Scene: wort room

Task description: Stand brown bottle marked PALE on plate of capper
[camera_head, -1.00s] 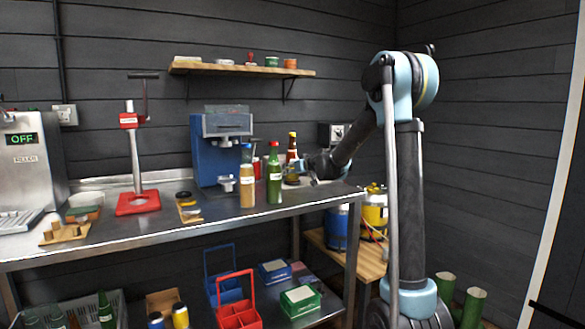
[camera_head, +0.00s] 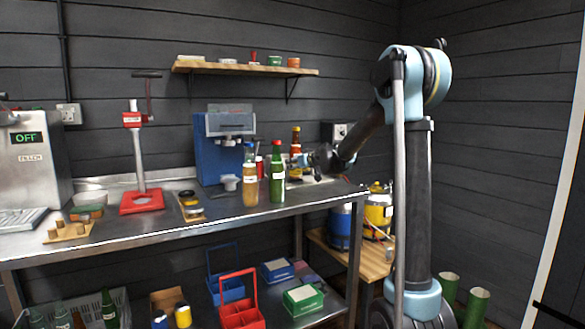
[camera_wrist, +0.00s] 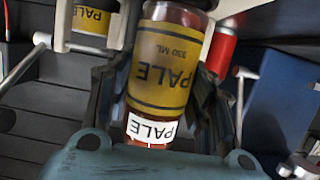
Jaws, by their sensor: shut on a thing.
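The brown bottle (camera_head: 296,142) stands upright in my gripper (camera_head: 306,160), behind and right of the green bottle. In the wrist view the brown bottle (camera_wrist: 165,65) shows a yellow label and a white tag, both reading PALE. My gripper (camera_wrist: 160,115) is shut around its body. Its base is hidden in the head view, but it appears slightly above the bench. The red lever stand (camera_head: 138,165), which looks like the capper, is further left. Its red base plate (camera_head: 130,209) has no bottle on it.
A wooden block holder (camera_head: 65,233) sits left. Bare bench (camera_head: 225,211) runs along the front.

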